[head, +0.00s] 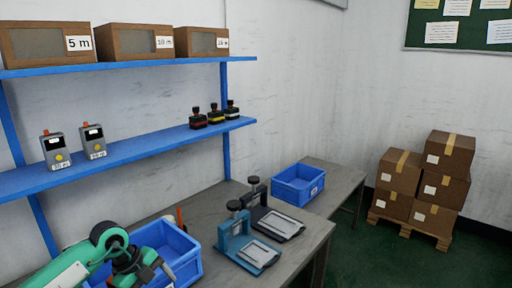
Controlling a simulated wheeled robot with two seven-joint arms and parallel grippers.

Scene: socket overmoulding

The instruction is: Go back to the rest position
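My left arm, green and black, comes in at the bottom left, in front of a blue bin (186,268) on the grey workbench. Its end, where my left gripper (160,266) is, overlaps the bin in the picture. The fingers are too small and dark to tell whether they are open or shut, or whether they hold anything. My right arm and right gripper are not in view.
The workbench (205,208) carries a blue press (247,247) and a dark press (277,222). A second blue bin (298,184) stands on a farther table. Blue shelves (130,150) hold testers, small bottles and boxes. Cartons (440,185) sit on a pallet; green floor is clear.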

